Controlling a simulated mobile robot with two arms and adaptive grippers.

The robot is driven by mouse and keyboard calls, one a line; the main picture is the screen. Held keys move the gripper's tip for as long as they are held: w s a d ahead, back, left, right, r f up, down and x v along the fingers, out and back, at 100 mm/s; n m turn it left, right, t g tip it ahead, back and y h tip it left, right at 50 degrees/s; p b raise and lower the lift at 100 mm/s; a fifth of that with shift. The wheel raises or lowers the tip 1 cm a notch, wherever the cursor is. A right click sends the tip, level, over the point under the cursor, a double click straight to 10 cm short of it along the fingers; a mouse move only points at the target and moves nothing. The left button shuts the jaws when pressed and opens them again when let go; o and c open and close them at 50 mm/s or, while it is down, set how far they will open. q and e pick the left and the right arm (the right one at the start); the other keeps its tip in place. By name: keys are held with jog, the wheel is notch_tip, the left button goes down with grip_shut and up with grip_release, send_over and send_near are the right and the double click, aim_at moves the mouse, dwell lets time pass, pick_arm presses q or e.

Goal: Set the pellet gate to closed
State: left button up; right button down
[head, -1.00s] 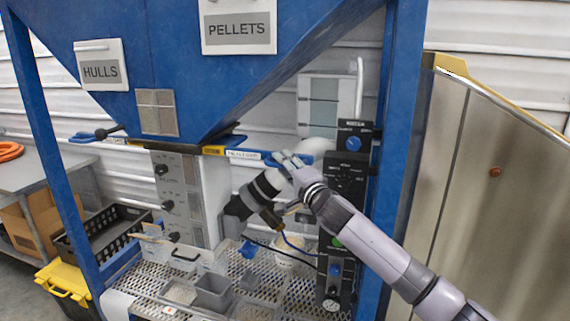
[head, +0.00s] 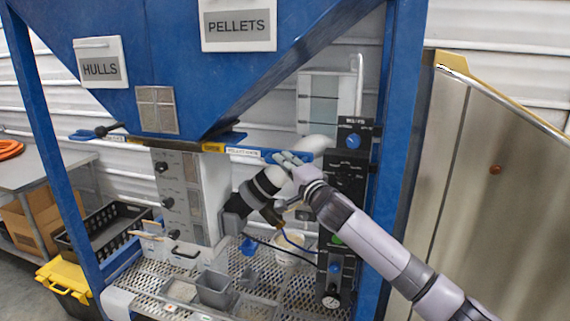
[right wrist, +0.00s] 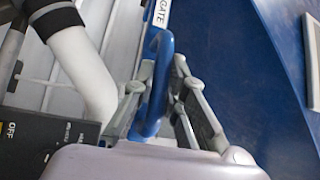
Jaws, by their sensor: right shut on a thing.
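The pellet gate (head: 243,152) is a flat blue slide with a white label and a yellow patch at its left, under the hopper mouth below the PELLETS sign. Its blue handle is at the right end. My right gripper (head: 284,158) is shut on that handle. In the right wrist view the blue handle loop (right wrist: 158,75) stands between the fingers (right wrist: 152,100), with a white label ending in GATE just beyond. Whether the slide fully covers the outlet cannot be told. My left gripper is not in view.
Another blue gate handle with a black knob (head: 103,131) is under the HULLS side. A black control panel (head: 350,160) stands close right of my gripper, beside a blue post (head: 400,150). A white and black pipe (head: 262,188) is just below. A perforated shelf (head: 260,283) holds small bins.

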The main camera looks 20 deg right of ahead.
aim_at(263, 156)
jog(key=shift+w+a, duration=0.1)
dwell(0.3)
jog(key=w+a+b, duration=0.2)
jog(key=w+a, duration=0.1)
jog(key=a, duration=0.2)
jog(key=shift+w+a, duration=0.35)
jog(key=shift+w, duration=0.05)
jog(key=c, duration=2)
grip_release()
jog(key=shift+c, duration=0.2)
jog(key=o, duration=0.4)
jog(key=shift+w+a, duration=0.2)
jog(key=shift+o, duration=0.2)
jog(key=shift+s, duration=0.1)
